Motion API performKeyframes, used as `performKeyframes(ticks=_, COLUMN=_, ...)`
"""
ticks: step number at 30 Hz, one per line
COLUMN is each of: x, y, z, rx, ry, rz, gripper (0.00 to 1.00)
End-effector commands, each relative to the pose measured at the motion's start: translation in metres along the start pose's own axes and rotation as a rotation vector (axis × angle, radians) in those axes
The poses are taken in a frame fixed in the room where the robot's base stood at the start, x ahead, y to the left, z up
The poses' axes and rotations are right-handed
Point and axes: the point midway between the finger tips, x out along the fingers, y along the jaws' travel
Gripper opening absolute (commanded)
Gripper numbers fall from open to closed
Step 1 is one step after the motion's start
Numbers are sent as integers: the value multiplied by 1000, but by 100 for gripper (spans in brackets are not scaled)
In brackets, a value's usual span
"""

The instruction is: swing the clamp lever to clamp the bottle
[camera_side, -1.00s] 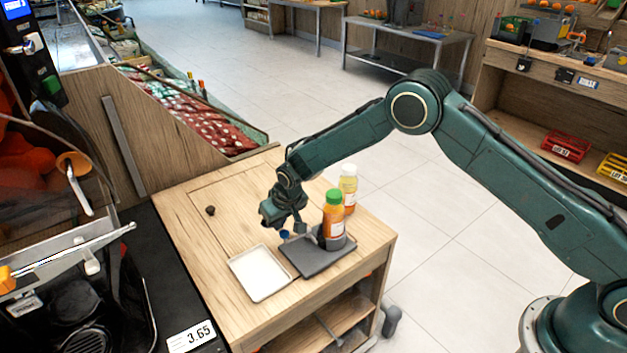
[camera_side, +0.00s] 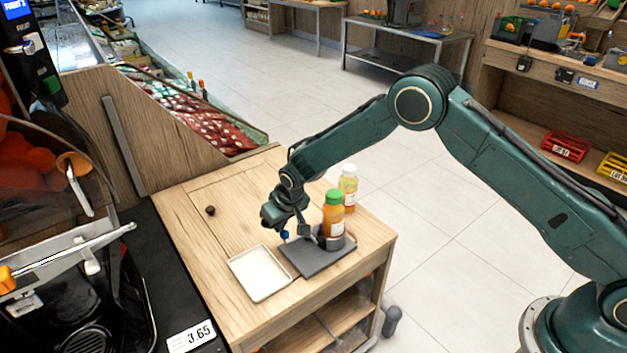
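An orange juice bottle with a green cap (camera_side: 333,212) stands upright in a dark holder (camera_side: 338,241) on a dark grey plate (camera_side: 312,259). A small blue knob (camera_side: 285,234), seemingly the end of the clamp lever, shows just left of the bottle, at the plate's back left. The rest of the lever is too small or hidden to make out. My gripper (camera_side: 288,226) points down at the blue knob, left of the bottle. Its fingers are too small and dark to tell whether they are open or touch the knob.
A second bottle with a white cap (camera_side: 348,188) stands behind the first. A white tray (camera_side: 259,273) lies left of the plate on the wooden cabinet top (camera_side: 225,225). A small dark knob (camera_side: 210,210) sits at the cabinet's left. The juicer (camera_side: 75,300) is at the lower left.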

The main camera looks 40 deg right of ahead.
Motion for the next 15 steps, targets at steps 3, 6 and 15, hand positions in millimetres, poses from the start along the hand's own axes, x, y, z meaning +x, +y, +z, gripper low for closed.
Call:
performKeyframes(ticks=3, x=4, y=-1, z=5, rx=-4, ry=-19, rz=1, gripper=0)
performKeyframes(ticks=6, x=5, y=-1, z=-1, rx=-3, ry=-15, rz=0, gripper=0)
performKeyframes(ticks=15, x=7, y=-1, z=-24, rx=-1, ry=-3, rz=0, gripper=0)
